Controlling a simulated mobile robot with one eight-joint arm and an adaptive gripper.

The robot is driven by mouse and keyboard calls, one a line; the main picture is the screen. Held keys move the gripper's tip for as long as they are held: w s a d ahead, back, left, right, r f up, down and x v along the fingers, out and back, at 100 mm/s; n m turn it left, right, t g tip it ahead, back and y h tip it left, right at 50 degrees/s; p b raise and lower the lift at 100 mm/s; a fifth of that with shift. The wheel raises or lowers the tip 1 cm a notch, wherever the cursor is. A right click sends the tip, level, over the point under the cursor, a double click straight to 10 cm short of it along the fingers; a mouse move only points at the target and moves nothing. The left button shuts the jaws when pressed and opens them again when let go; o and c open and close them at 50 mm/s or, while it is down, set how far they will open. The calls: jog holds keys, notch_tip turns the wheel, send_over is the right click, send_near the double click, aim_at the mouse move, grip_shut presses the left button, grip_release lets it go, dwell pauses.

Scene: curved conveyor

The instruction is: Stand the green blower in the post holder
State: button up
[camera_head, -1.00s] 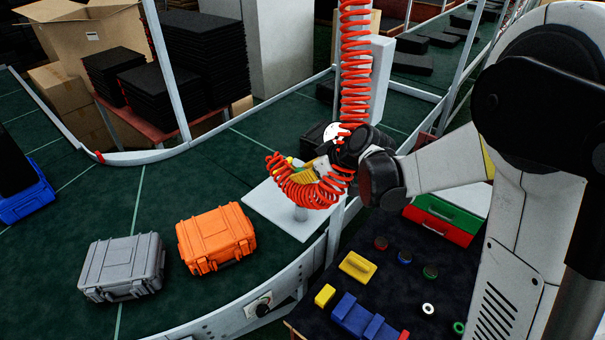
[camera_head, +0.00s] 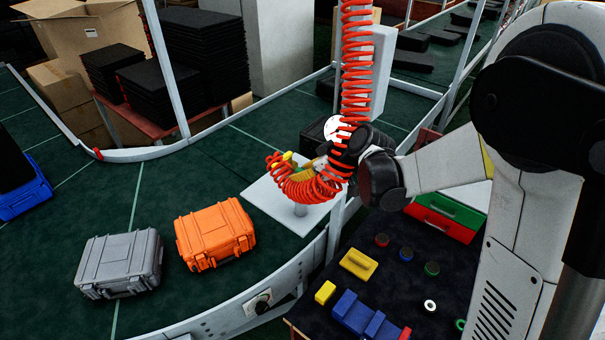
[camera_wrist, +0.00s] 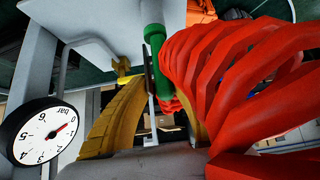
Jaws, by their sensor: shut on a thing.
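My gripper (camera_wrist: 160,95) has yellow fingers and is shut on the green blower (camera_wrist: 156,55), whose narrow green body shows between them in the wrist view. In the head view my gripper (camera_head: 300,172) is above the white plate, largely behind red coils, and the blower cannot be made out. The white plate (camera_head: 262,193) carries a short pale post (camera_head: 301,210), the likely post holder. In the wrist view the plate (camera_wrist: 85,22) is beyond the fingers, close to the blower's far end. Whether they touch cannot be told.
A red coiled hose (camera_head: 355,70) hangs down and loops around my gripper, filling the right of the wrist view. A pressure gauge (camera_wrist: 45,135) is close at left. Orange (camera_head: 215,234) and grey (camera_head: 120,264) cases stand on the conveyor. A dark table (camera_head: 395,285) holds small parts.

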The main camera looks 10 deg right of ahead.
jog(key=o, duration=0.9)
jog(key=v, duration=1.2)
jog(key=shift+s, duration=0.1)
jog(key=shift+f, duration=0.1)
jog(key=s+d+f+m+h+b, duration=0.2)
jog(key=s+f+m+b, duration=0.1)
jog(key=s+f+b, duration=0.3)
jog(key=s+d+f+m+h+b, duration=0.2)
jog(key=s+f+b, duration=0.5)
jog(key=f+b, duration=0.4)
jog(key=s+d+f+m+h+b, duration=0.2)
jog(key=s+f+m+b, duration=0.2)
jog(key=s+f+b, duration=0.3)
jog(key=shift+s+d+f+t+b, duration=0.1)
jog(key=shift+d+f+t+b, duration=0.1)
jog(key=shift+f+b, duration=0.3)
jog(key=shift+s+d+f+t+b, duration=0.1)
jog(key=shift+s+f+t+b, duration=0.1)
jog(key=shift+f+b, duration=0.35)
